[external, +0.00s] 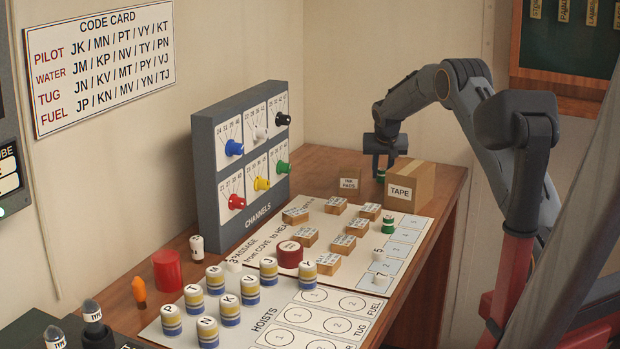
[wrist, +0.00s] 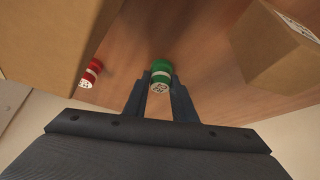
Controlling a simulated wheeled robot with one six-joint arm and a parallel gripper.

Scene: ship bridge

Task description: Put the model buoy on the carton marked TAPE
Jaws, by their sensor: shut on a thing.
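My gripper (external: 382,166) is at the back of the desk, pointing down between the TAPE carton and a smaller carton. It is shut on a small green model buoy (wrist: 161,75) with a white band, which shows between the fingers in the wrist view; a bit of its green shows in the external view (external: 380,174). I cannot tell whether it touches the desk. The brown carton marked TAPE (external: 400,191) stands just right of my gripper, its top bare where visible. It looks to be the large carton at left in the wrist view (wrist: 55,40).
The INK PADS carton (external: 349,186) stands left of my gripper. A red piece with a white band (wrist: 92,70) lies or stands beside the large carton. The channels panel (external: 222,190) stands at left.

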